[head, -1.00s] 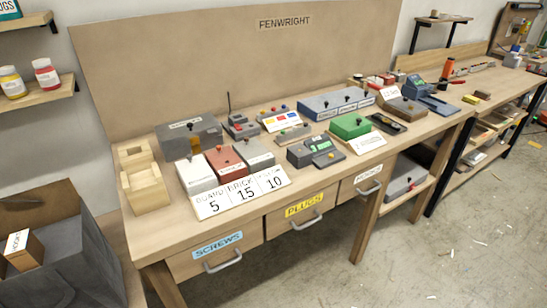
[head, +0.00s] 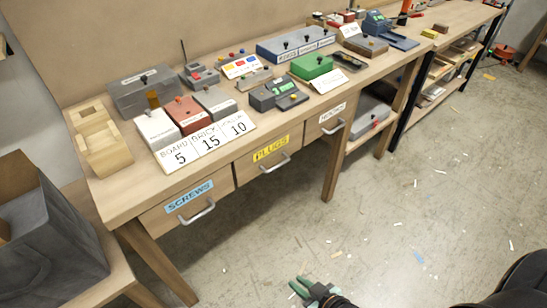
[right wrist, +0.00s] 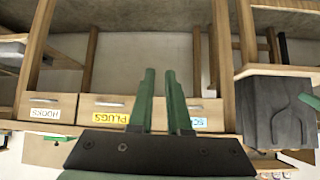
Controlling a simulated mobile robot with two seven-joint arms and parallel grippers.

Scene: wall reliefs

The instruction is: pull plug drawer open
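The plug drawer (head: 286,163) is the middle of three drawers under the workbench, with a yellow PLUGS label (head: 271,148) and a grey bar handle (head: 276,165). It looks shut, flush with its neighbours. It also shows in the right wrist view, where its yellow label (right wrist: 112,118) is left of my fingers. My right gripper (head: 302,285) is low at the bottom of the head view, over the floor and well apart from the drawer. Its green fingers (right wrist: 161,75) stand apart with nothing between them. My left gripper is not in view.
The screws drawer (head: 216,195), with a blue label, is on the left, and another drawer (head: 343,115) is on the right. Small boxes and a number board (head: 207,142) stand on the bench top. A grey bin (head: 45,245) is at far left. The floor before the drawers is clear apart from small scraps.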

